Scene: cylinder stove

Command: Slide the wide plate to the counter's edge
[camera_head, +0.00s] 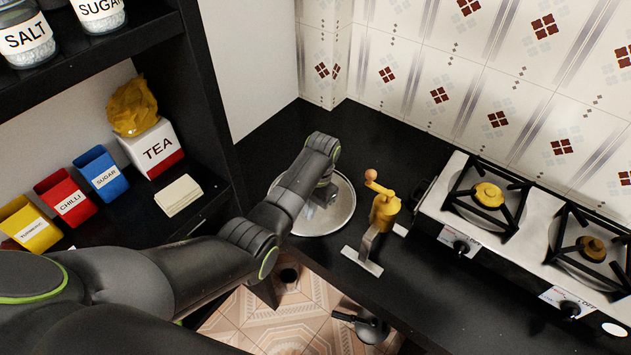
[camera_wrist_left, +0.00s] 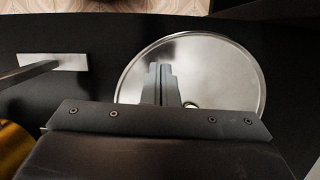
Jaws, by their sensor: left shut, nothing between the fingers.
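The wide plate (camera_head: 340,212) is a round, shiny metal disc with a raised rim, lying flat on the black counter (camera_head: 300,135). In the head view my left arm covers part of it. The left wrist view shows most of the plate (camera_wrist_left: 225,70), with a narrow dark strip of counter between its rim and the edge by the floor. My left gripper (camera_head: 325,194) is over the plate, its fingers shut together and empty. The closed fingers also show in the wrist view (camera_wrist_left: 163,84); I cannot tell if they touch the plate. My right gripper is not in view.
A yellow grinder (camera_head: 384,212) on a metal stand is close right of the plate. A two-burner stove (camera_head: 535,215) stands further right. A shelf with a tea box (camera_head: 158,147) and coloured spice boxes is on the left. The tiled floor (camera_head: 285,325) lies below the counter edge.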

